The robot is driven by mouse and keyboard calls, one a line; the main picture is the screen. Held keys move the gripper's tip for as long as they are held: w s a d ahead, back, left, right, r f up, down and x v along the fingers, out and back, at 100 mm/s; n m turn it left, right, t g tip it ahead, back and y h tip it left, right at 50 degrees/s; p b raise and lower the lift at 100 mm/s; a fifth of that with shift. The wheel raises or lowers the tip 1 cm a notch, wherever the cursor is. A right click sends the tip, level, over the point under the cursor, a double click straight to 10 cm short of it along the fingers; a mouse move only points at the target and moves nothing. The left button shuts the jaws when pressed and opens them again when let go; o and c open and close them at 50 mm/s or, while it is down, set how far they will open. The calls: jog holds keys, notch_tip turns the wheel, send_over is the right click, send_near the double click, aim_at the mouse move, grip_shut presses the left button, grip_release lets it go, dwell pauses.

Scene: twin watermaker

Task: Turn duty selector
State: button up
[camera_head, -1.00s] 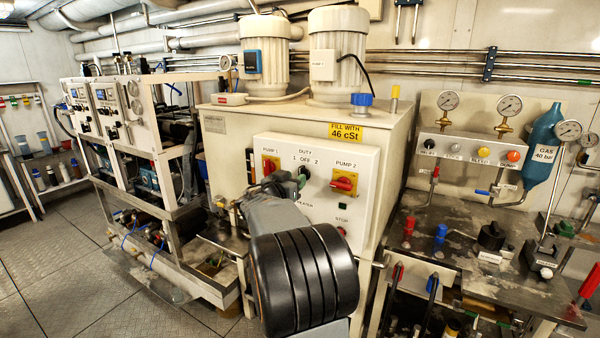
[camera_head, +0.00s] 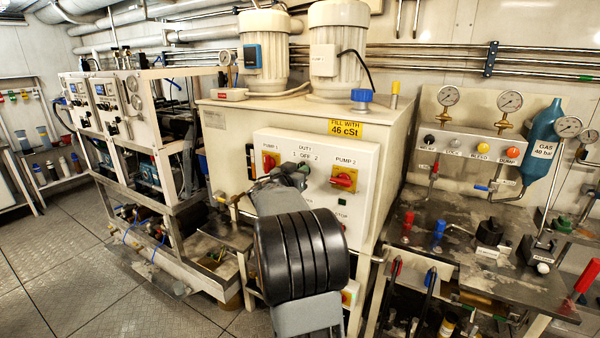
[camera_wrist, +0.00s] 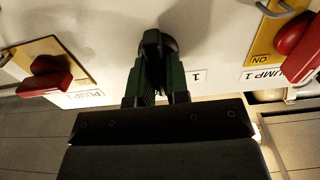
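The duty selector is a small dark knob on the white panel (camera_head: 320,215), under the DUTY 1 OFF 2 lettering. In the head view my arm and gripper (camera_head: 296,174) cover it. In the wrist view the dark selector knob (camera_wrist: 153,44) stands straight ahead, with its round base against the panel. My gripper's green-sided fingers (camera_wrist: 158,85) reach up to it, one on each side of its lower part. Whether they press on it is too dark to tell. The "1" label shows just right of the fingers; the selector's exact pointing is unclear.
A red pump 1 switch (camera_head: 269,162) and a red pump 2 switch (camera_head: 343,179) on yellow plates flank the selector. Both show in the wrist view, pump 2 at left (camera_wrist: 45,77) and pump 1 at right (camera_wrist: 298,35). A steel bench (camera_head: 455,260) stands at right.

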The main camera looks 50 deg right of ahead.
grip_shut()
jog(key=shift+f+b, duration=0.15)
jog(key=shift+b, duration=0.4)
jog(key=n+b, duration=0.2)
jog(key=b, duration=0.1)
jog(key=shift+f, duration=0.2)
jog(key=n+b, duration=0.3)
jog(key=b, duration=0.1)
jog(key=shift+w+r, duration=0.1)
jog(key=shift+w, duration=0.1)
jog(key=shift+w+a+r+n+b, duration=0.1)
jog(key=shift+n+b, duration=1)
jog(key=shift+n, duration=0.8)
jog(key=o, duration=0.5)
grip_release()
